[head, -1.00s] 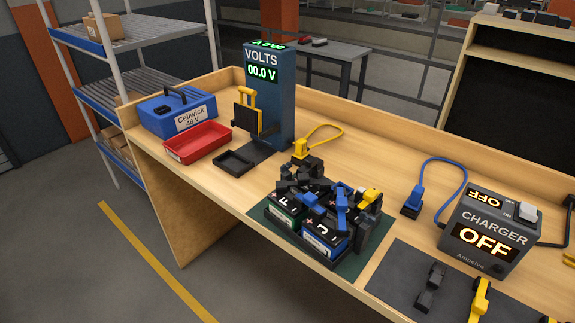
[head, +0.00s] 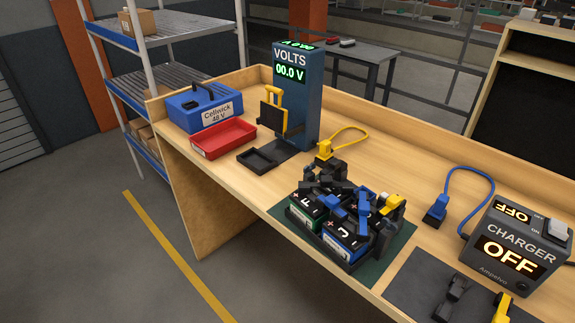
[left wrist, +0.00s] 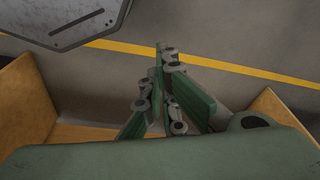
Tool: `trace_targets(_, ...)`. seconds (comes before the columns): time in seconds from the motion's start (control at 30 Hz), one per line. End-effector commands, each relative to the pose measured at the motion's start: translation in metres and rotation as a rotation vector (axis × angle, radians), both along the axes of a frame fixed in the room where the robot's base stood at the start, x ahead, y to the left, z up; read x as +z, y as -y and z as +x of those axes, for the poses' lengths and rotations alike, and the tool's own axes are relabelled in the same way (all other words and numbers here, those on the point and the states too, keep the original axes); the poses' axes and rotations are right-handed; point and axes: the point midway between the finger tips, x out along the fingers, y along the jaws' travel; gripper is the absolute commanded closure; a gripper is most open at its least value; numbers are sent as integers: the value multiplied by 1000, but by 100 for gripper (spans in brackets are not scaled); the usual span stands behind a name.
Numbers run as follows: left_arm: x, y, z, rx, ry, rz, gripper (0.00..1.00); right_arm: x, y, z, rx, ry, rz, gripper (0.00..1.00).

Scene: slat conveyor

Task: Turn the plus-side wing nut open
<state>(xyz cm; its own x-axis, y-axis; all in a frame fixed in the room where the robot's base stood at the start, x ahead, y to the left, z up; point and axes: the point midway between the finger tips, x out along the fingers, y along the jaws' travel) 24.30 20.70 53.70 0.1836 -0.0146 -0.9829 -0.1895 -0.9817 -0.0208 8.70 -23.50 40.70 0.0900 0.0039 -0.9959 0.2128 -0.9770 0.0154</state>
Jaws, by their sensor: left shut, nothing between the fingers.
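Several black battery blocks stand close together in a tray (head: 372,266) on a green mat (head: 398,243). The front left block (head: 305,203) has a green lower band and an F mark with a plus sign. The block (head: 345,240) beside it has a blue band and a similar plus mark. Blue parts (head: 363,204) and a yellow part (head: 390,204) lie across their tops. I cannot make out a wing nut at this size. My left gripper (left wrist: 172,75) is shut and empty in the left wrist view, with floor beyond it. My right gripper is not in view.
A red tray (head: 223,138), a blue Cellwick box (head: 204,108) and a volts meter (head: 296,95) stand at the bench's left. A charger (head: 513,248) reading OFF stands at right.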

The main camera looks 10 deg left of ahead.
Motion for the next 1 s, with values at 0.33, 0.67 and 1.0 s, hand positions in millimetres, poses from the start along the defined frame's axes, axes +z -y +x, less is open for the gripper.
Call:
trace_targets(0.33,161,6,57,38,99,-21,100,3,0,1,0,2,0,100)
trace_targets(0.67,306,15,164,366,441,-317,100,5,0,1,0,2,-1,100)
trace_targets(1.0,449,11,305,818,721,-1074,100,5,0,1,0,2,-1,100)
